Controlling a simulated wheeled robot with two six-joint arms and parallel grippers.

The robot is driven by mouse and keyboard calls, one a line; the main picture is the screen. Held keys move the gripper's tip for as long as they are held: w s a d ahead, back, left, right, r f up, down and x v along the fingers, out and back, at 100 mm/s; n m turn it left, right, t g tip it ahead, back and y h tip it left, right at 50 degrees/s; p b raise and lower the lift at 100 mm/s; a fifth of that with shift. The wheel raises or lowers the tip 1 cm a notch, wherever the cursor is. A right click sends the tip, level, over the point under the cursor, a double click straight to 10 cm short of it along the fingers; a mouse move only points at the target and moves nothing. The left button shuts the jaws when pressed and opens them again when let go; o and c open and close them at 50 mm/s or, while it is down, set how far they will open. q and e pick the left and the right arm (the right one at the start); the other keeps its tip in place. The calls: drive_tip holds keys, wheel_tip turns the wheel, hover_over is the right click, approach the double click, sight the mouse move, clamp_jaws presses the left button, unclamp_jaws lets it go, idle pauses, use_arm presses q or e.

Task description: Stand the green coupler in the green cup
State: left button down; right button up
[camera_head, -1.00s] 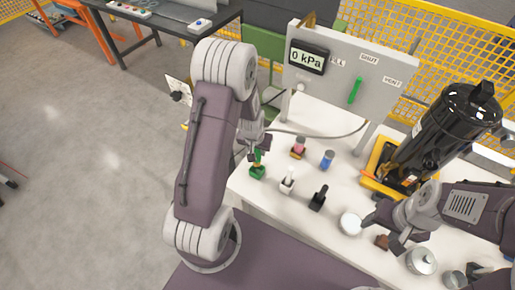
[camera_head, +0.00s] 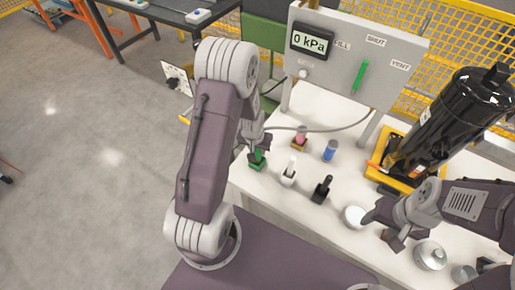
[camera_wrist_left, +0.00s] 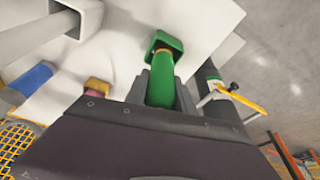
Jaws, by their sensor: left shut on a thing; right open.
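The green coupler (camera_wrist_left: 161,86) is between the fingers of my left gripper (camera_wrist_left: 163,92) in the left wrist view. Its far end, with a brass-coloured band, meets the opening of the green cup (camera_wrist_left: 168,40). How deep it sits in the cup is hidden. In the head view my left gripper (camera_head: 257,146) is shut on the coupler (camera_head: 259,154), directly above the green cup (camera_head: 257,165) at the table's left edge. My right gripper (camera_head: 385,226) is open beside a round silver-white piece (camera_head: 354,216).
A white cup (camera_head: 288,178), a black cup (camera_head: 320,195), a pink piece (camera_head: 299,139) and a blue piece (camera_head: 330,151) stand nearby. A gauge panel (camera_head: 345,65) with a hose is behind them. A black compressor tank (camera_head: 455,120) stands at right.

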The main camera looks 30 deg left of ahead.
use_arm(q)
drive_tip(key=shift+f+b, duration=0.5)
drive_tip(key=shift+f, duration=0.15)
drive_tip(key=c, duration=1)
unclamp_jaws()
drive_tip(key=shift+o, duration=0.2)
drive_tip(key=shift+r, duration=0.1)
drive_tip(key=p+v, duration=0.1)
drive_tip(key=v, duration=0.8)
drive_tip(key=s+d+r+m, duration=0.2)
drive_tip(key=s+d+r, duration=0.1)
drive_tip(key=d+r, duration=0.25)
drive_tip(key=s+d+f+g, duration=0.1)
drive_tip(key=s+g, duration=0.1)
drive_tip(key=s, duration=0.6)
drive_tip(key=shift+d+f+h, duration=0.2)
drive_tip(key=shift+d+h, duration=0.1)
drive_tip(key=shift+h, duration=0.1)
